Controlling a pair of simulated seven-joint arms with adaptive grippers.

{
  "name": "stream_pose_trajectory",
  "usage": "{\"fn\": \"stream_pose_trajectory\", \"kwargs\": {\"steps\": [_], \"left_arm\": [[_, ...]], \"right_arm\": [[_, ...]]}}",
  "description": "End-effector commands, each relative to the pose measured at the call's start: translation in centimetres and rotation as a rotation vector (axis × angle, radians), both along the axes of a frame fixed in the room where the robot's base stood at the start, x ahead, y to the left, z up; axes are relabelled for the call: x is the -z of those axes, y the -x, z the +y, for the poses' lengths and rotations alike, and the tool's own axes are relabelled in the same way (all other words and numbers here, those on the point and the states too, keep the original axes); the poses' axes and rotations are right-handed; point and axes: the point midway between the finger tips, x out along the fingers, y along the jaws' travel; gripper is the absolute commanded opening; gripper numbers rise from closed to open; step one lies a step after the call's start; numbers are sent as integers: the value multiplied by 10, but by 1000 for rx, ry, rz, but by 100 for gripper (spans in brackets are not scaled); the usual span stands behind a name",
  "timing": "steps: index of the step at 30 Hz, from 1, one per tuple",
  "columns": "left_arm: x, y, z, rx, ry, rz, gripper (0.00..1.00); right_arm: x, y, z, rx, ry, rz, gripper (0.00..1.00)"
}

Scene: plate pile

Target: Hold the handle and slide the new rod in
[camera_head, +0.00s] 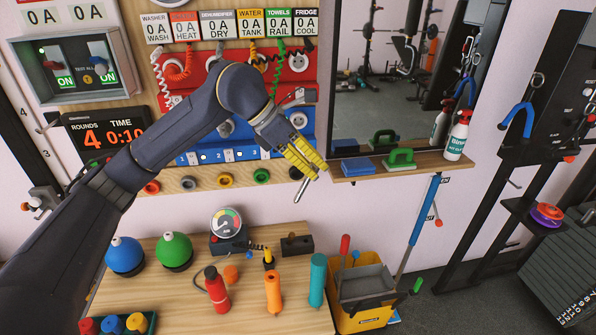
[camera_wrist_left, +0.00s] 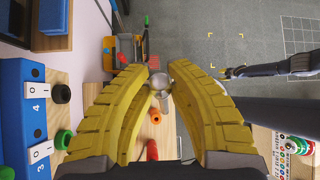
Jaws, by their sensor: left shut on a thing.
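My left gripper (camera_head: 312,165) has yellow ribbed fingers and is shut on a silver rod (camera_head: 300,191), held in the air above the back right of the table. The rod points down and slants a little to the left. In the left wrist view its rounded metal end (camera_wrist_left: 158,83) shows between the yellow fingertips. On the table, an orange handle-like cylinder (camera_head: 273,291) stands upright, with a teal one (camera_head: 317,281) to its right and a red one (camera_head: 217,290) to its left. I cannot tell which is the task's handle.
The wooden table (camera_head: 190,300) also bears a blue ball (camera_head: 125,255), a green ball (camera_head: 174,251) and a gauge (camera_head: 226,222). A yellow bin (camera_head: 362,315) stands right of it. A shelf (camera_head: 440,165) with a spray bottle (camera_head: 457,137) juts out near the gripper.

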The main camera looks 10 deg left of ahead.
Motion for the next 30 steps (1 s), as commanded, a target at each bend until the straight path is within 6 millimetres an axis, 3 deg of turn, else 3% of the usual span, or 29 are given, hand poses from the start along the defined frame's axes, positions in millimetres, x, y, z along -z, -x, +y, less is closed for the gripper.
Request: {"fn": "stream_pose_trajectory", "kwargs": {"steps": [4,8,13,18,24,30], "left_arm": [[0,0,-9,54,-92,16,0],[15,2,2,53,-195,39,0],[54,13,52,-61,-352,95,0],[98,39,89,-191,-470,164,0],[100,53,102,-283,-580,232,0],[99,55,103,-296,-648,267,0]], "right_arm": [[0,0,0,0,0,0,31],[0,0,0,0,0,0,31],[0,0,0,0,0,0,31],[0,0,0,0,0,0,31],[0,0,0,0,0,0,31],[0,0,0,0,0,0,31]]}}
